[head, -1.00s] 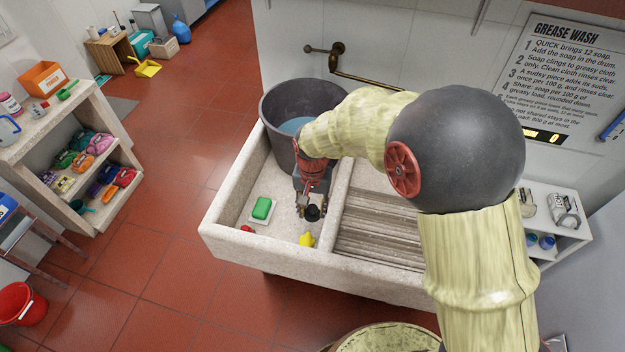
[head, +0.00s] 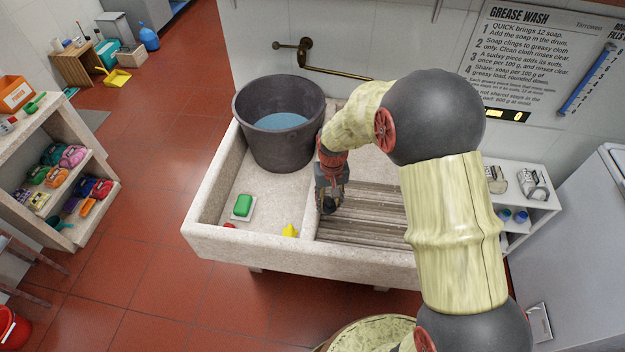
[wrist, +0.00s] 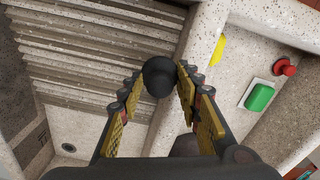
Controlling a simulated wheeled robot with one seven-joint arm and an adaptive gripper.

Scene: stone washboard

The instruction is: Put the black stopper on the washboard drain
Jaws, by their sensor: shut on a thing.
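My gripper (wrist: 158,90) is shut on the black stopper (wrist: 158,76), a dark rounded piece between its fingertips in the wrist view. In the head view my gripper (head: 328,205) is above the left edge of the ridged washboard (head: 370,225), near the divider. The stopper is hard to pick out there. In the wrist view the washboard ridges (wrist: 80,55) lie at upper left. A small dark round drain (wrist: 68,148) shows in the flat stone at lower left, apart from the stopper. I cannot make out the drain in the head view.
The left basin holds a dark tub of water (head: 280,122), a green soap (head: 243,205) on a white dish, a yellow piece (head: 290,230) and a red piece (wrist: 284,67). A stone divider (head: 311,205) separates basin and washboard. A brass tap (head: 340,73) is on the wall.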

